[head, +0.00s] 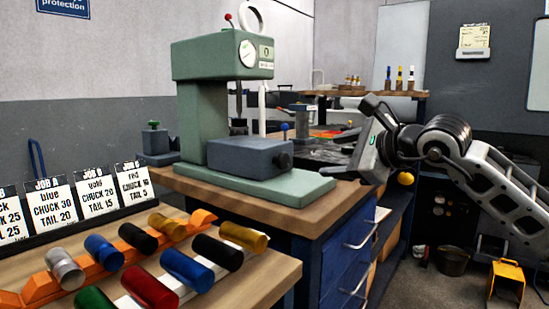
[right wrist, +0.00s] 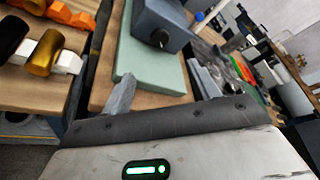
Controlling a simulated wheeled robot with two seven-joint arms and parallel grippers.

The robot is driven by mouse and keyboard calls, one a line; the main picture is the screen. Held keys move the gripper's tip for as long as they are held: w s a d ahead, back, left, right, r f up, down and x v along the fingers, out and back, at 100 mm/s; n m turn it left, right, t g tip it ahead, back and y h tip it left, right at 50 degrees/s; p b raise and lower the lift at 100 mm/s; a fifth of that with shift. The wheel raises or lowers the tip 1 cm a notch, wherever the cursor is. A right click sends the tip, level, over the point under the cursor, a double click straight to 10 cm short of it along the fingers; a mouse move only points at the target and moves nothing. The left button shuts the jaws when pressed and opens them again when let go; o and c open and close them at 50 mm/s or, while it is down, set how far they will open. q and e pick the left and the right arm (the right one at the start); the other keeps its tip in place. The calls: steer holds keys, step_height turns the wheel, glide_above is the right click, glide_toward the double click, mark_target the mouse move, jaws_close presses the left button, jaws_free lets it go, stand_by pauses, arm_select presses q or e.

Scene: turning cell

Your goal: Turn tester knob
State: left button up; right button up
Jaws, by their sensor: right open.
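The tester (head: 205,62) is a green column machine with a round dial, standing on a green base plate (head: 300,190) on a wooden bench. A blue-grey block (head: 245,156) sits on that plate, with a dark round knob (head: 284,161) on its right end. The knob also shows in the right wrist view (right wrist: 160,38), ahead of my fingers. My right gripper (head: 342,154) is open and empty, to the right of the knob and apart from it. In the right wrist view its fingertips (right wrist: 163,86) are spread beside the green plate. My left gripper is not in view.
A nearer wooden table (head: 262,285) holds coloured cylinders on orange and white racks, with job cards (head: 92,205) behind. Blue drawers (head: 350,245) with handles are under the bench. A bucket (head: 453,261) and yellow stand (head: 507,283) are on the floor at right.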

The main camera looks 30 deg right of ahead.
steer(key=p, duration=0.5)
glide_toward(285, 161)
steer(key=p+x, duration=0.1)
steer(key=x, duration=0.3)
steer(key=shift+w+r, duration=0.1)
steer(key=shift+w, duration=0.15)
steer(key=x, duration=0.3)
steer(key=shift+w, duration=0.35)
steer(key=shift+w+f, duration=0.35)
steer(key=shift+w, duration=0.1)
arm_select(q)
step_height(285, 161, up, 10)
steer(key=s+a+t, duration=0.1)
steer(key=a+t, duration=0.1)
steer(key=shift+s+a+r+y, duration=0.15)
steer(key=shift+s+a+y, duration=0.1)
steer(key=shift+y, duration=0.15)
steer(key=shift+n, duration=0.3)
